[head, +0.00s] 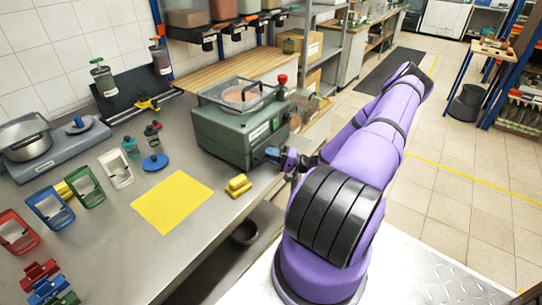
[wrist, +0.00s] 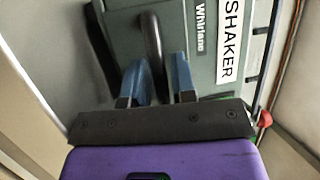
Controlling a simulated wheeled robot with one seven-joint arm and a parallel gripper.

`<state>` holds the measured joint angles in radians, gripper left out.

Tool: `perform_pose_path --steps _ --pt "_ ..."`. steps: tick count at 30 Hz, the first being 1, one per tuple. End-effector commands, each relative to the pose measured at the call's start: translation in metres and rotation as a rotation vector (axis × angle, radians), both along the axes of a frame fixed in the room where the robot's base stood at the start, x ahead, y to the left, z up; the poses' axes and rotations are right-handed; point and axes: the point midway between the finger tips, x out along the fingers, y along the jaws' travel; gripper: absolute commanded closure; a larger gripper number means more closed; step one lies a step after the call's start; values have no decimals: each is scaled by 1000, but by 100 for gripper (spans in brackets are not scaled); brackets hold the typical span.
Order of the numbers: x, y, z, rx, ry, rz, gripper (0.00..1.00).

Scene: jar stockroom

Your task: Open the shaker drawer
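The shaker (head: 225,135) is a green box-shaped machine with a clear-lidded top, on the grey bench's right edge. In the wrist view its green front (wrist: 200,70) carries a white SHAKER label (wrist: 232,35). A dark bar handle (wrist: 152,35) stands out from this front. In the head view my gripper (head: 285,158) is at the shaker's lower front. I see no clear opening at the drawer, but the arm and gripper hide part of the front.
A red knob (head: 282,79) tops a post at the shaker's right. The tiled floor (head: 450,170) right of my arm is largely clear.

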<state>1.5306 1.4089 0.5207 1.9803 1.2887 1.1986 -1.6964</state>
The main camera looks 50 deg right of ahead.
Motion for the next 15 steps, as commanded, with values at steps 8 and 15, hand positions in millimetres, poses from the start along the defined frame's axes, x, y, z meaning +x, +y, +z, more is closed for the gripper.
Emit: perform_pose_path --steps 8,15 --pt "-1 0 0 0 0 0 100" --pt "-38 -5 -1 -2 3 -4 100"
